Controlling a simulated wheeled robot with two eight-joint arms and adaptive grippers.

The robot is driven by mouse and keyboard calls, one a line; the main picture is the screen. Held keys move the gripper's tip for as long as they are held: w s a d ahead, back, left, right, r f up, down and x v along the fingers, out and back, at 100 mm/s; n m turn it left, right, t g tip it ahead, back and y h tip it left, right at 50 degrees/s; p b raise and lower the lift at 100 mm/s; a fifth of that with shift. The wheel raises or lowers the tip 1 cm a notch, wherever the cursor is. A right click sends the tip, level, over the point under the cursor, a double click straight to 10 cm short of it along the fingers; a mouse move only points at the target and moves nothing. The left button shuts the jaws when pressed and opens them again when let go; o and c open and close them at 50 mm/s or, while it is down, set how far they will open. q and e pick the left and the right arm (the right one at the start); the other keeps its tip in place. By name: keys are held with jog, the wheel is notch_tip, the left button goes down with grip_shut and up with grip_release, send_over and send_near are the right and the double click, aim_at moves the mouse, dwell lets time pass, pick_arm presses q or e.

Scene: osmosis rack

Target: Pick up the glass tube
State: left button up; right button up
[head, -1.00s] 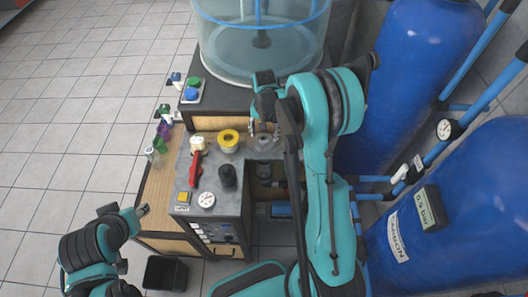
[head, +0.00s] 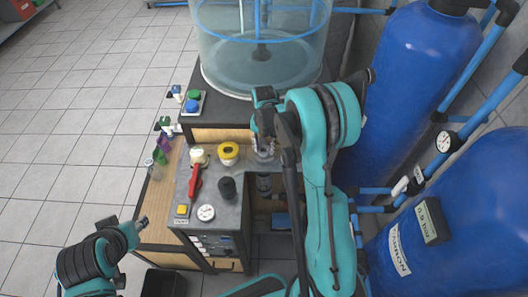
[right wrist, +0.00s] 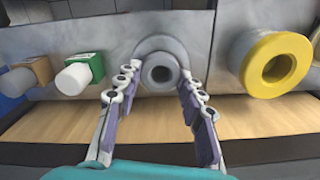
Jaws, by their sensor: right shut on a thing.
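My right gripper (head: 263,150) is down at the grey round fitting at the right of the bench top. The tube's length is mostly hidden. My left gripper (head: 140,224) is at the lower left, away from the bench; its jaw state is unclear.
A yellow ring fitting (head: 229,150), a red-handled valve (head: 195,182) and a black knob (head: 228,187) stand left of the right gripper. A clear tank (head: 260,50) rises behind. Blue tanks (head: 395,75) and pipes crowd the right. Open tiled floor lies left.

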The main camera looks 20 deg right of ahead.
pick_arm(q)
notch_tip(320, 180, up, 4)
jog(key=p, duration=0.4)
pick_arm(e)
notch_tip(320, 180, up, 28)
jog(key=shift+f, duration=0.15)
